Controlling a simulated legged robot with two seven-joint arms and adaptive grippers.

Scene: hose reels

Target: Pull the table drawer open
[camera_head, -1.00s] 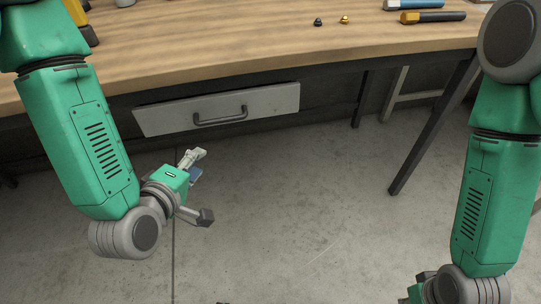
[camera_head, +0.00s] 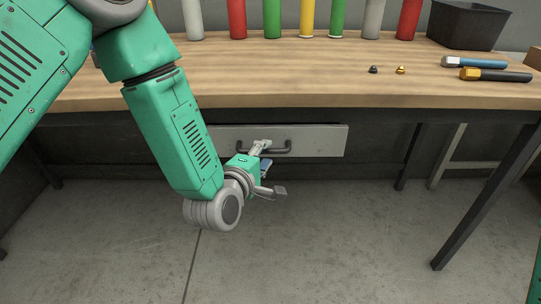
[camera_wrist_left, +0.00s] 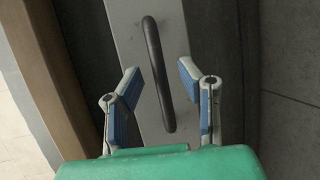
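The table drawer (camera_head: 325,141) has a pale grey front under the wooden tabletop, with a dark bar handle (camera_head: 284,151). It looks shut or nearly so. My left gripper (camera_head: 262,149) is in front of the drawer front, at the left part of the handle in the head view. In the left wrist view my left gripper (camera_wrist_left: 158,72) is open, with blue-padded fingers apart. The handle (camera_wrist_left: 157,75) shows between and beyond the fingertips, and neither finger visibly grips it. The drawer front (camera_wrist_left: 124,22) lies behind it. My right gripper is out of view.
The wooden table (camera_head: 300,80) carries several coloured cylinders along the back, a black bin (camera_head: 467,25), two small knobs, a blue tool (camera_head: 475,63) and a black-orange tool (camera_head: 496,75). A dark table leg (camera_head: 486,200) stands at right. The floor below is clear.

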